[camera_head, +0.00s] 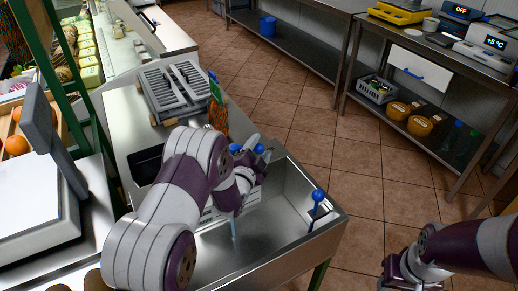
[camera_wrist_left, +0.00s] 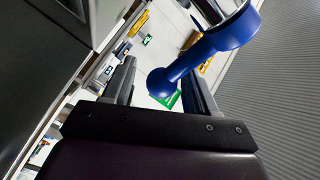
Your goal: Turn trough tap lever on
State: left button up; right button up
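The metal trough (camera_head: 330,222) stands in front of me. Blue round-ended parts (camera_head: 259,148) show at its far side, by my left gripper (camera_head: 258,160). In the left wrist view a blue lever (camera_wrist_left: 192,62) with a rounded end reaches between the fingers of my left gripper (camera_wrist_left: 160,88). The fingers are apart, with gaps beside the lever. Another blue-knobbed lever (camera_head: 317,195) stands upright at the trough's right wall. A pale bluish streak (camera_head: 233,228) hangs inside the trough; I cannot tell if it is water. My right gripper (camera_head: 395,272) is low at the right, fingers unclear.
A grey slatted rack (camera_head: 175,88) stands on the counter behind the trough. A scale (camera_head: 30,205) is at the left. A steel table (camera_head: 440,62) with a lower shelf stands at the back right. The tiled floor (camera_head: 370,170) between is clear.

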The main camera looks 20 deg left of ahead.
pick_arm(q)
jog(key=s+a, duration=0.1)
jog(key=s, duration=1.1)
jog(key=shift+s, duration=0.3)
